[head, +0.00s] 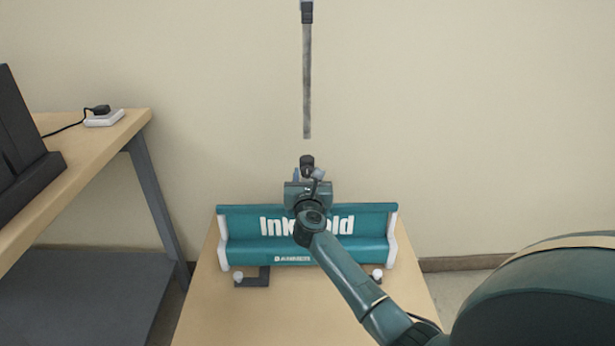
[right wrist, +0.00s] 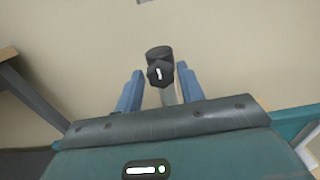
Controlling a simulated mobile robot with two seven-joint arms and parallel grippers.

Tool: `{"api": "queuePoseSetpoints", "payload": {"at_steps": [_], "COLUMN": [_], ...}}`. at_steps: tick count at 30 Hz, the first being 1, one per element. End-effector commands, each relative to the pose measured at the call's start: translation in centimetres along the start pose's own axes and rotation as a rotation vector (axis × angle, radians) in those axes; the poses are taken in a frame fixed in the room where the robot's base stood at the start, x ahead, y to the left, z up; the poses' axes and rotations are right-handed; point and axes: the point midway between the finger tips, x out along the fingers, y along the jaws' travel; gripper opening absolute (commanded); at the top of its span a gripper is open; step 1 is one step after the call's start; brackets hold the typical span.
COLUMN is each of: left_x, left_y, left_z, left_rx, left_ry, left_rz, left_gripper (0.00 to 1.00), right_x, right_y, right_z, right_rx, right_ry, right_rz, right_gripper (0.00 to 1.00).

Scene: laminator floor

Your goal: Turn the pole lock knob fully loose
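The pole lock knob (right wrist: 159,73) is black with a white mark and shows in the right wrist view, in front of a dark round collar (right wrist: 158,52). A grey pole piece (right wrist: 168,95) shows below it. My right gripper (right wrist: 160,69) has its two blue fingers apart, one on each side of the knob, with gaps visible. I cannot tell how deep the knob sits between them. In the head view, my right gripper (head: 307,172) is above the teal Inkfold machine (head: 350,250), just below a dark piece (head: 307,161). My left gripper is not in view.
A grey upright pole (head: 307,85) with a black top fitting shows against the wall. The machine stands on a wooden table (head: 210,315). A wooden desk (head: 95,165) at left holds a dark device (head: 20,150) and a white block (head: 104,118) with a black plug.

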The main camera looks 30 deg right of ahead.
Motion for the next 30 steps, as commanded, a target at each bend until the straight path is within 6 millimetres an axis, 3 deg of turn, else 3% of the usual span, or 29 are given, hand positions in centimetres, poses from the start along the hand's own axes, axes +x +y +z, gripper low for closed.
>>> {"api": "queuePoseSetpoints", "payload": {"at_steps": [11, 20, 30], "left_x": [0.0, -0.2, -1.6], "left_y": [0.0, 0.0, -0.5], "left_z": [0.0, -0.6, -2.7], "left_rx": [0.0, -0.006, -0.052], "left_ry": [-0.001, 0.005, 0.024], "left_rz": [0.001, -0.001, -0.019], "left_gripper": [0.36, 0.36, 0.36], "right_x": [0.0, 0.0, -0.1], "right_y": [0.0, 0.0, 0.1], "right_z": [0.0, 0.1, 0.2], "right_rx": [0.0, -0.039, -0.262], "right_ry": [0.0, 0.002, 0.005], "right_rz": [0.0, -0.001, 0.0], "right_gripper": [0.08, 0.07, 0.07]}}
